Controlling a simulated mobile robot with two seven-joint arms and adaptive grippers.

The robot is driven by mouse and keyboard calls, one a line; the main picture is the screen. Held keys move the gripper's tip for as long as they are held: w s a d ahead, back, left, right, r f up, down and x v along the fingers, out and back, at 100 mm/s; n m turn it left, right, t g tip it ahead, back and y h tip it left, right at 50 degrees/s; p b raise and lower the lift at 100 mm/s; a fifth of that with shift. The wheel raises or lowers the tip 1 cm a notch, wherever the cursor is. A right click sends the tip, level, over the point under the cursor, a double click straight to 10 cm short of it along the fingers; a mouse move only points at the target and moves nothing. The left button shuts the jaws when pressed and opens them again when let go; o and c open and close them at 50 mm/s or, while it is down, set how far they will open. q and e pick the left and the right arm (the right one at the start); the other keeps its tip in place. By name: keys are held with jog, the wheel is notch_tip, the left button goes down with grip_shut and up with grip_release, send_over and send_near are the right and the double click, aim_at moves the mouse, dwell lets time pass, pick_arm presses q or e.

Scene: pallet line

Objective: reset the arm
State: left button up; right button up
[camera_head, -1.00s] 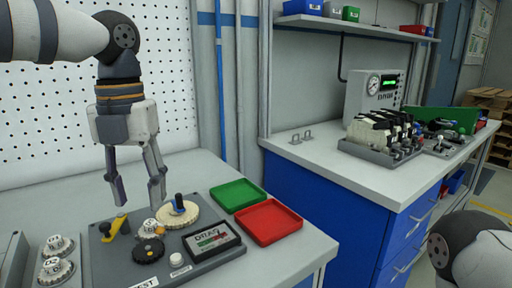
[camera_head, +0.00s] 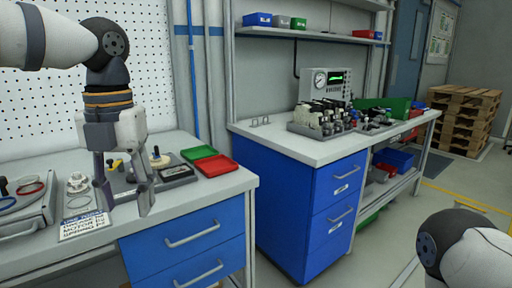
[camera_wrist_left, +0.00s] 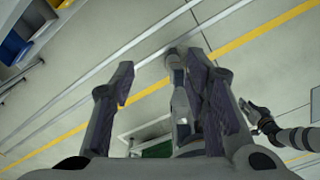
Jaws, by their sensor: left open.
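My left gripper (camera_head: 125,198) hangs from its arm with the fingers pointing down, apart and empty. In the head view it overlaps the front of the left workbench (camera_head: 226,186). In the left wrist view its two fingers (camera_wrist_left: 162,100) stand apart with nothing held between them. Floor and a dark arm-like shape, probably part of my own body, show beyond them. My right arm shows in part at the lower right of the head view, its gripper out of that frame. A small gripper-like shape (camera_wrist_left: 258,113), likely my right gripper, shows in the left wrist view; its jaws are unclear.
The left bench carries a green tray (camera_head: 199,153), a red tray (camera_head: 216,166), a dark board with gears and a printed label card (camera_head: 85,225). A blue-drawer bench (camera_head: 300,208) with instruments stands to the right. Wooden pallets (camera_head: 465,115) stand behind, with open floor before them.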

pick_arm(q)
jog(key=w+a+f+m+t+y, duration=0.1)
jog(key=a+f+m+y, duration=0.35)
jog(key=f, duration=0.45)
jog(key=w+a+f+m+y, duration=0.1)
jog(key=a+f+m+y, duration=0.25)
jog(key=a+f, duration=0.4)
jog(key=s+d+f+m+t+h, duration=0.1)
jog(key=s+f+m+t, duration=0.1)
jog(key=f+m, duration=0.45)
jog(key=s+d+f+m+t, duration=0.1)
jog(key=s+f+m+t, duration=0.1)
jog(key=f+m, duration=0.4)
jog(key=s+d+f+m+g+h, duration=0.1)
jog(key=s+d+f+m+h, duration=0.3)
jog(key=s+f+m, duration=0.55)
jog(key=s+d+f+m+g+h, duration=0.1)
jog(key=s+d+m+g, duration=0.1)
jog(key=s, duration=0.9)
jog(key=s+d+f+m+g+h, duration=0.1)
jog(key=s+d+m+g+h, duration=0.1)
jog(key=s, duration=0.9)
jog(key=shift+s+f+m+g, duration=0.25)
jog(key=shift+m+g, duration=0.55)
jog(key=shift+m, duration=0.4)
pick_arm(e)
jog(key=shift+w+a, duration=0.15)
jog(key=shift+w, duration=0.15)
